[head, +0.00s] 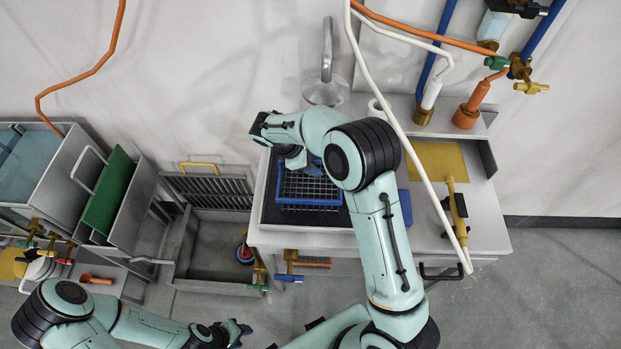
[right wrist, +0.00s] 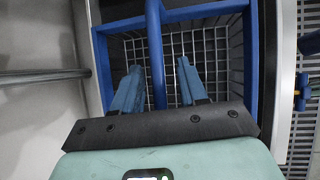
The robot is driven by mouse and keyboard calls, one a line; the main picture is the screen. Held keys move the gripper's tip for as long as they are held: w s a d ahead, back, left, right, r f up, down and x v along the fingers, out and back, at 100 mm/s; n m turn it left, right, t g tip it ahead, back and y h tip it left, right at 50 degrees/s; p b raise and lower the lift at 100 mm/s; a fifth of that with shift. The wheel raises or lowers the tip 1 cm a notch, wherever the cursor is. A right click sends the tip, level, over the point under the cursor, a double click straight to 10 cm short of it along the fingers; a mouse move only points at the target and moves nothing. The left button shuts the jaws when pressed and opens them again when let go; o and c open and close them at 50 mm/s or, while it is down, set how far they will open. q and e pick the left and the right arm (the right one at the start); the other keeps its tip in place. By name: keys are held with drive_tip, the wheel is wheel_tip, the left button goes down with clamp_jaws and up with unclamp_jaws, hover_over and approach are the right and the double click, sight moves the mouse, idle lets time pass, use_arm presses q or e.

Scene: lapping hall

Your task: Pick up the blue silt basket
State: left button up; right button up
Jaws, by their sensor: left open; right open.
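The blue silt basket (head: 308,207) sits in the dark recess of the sink counter, partly hidden by my right arm in the head view. In the right wrist view its blue rim (right wrist: 106,73), grey wire mesh and blue handle bar (right wrist: 155,45) fill the middle. My right gripper (right wrist: 158,82) is open over the basket, one finger on each side of the handle bar, with a gap on both sides. Whether the fingertips are level with the bar is hard to tell. My left gripper (head: 238,330) is open and empty, low over the floor, away from the basket.
A tap (head: 326,65) stands behind the basket. A pale hose (head: 415,160) hangs across the counter's right side, near a yellow plate (head: 437,160). A floor pit (head: 215,250) with a raised grate (head: 208,190) lies left of the counter. Open floor lies at right.

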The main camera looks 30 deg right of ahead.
clamp_jaws()
idle(1.4)
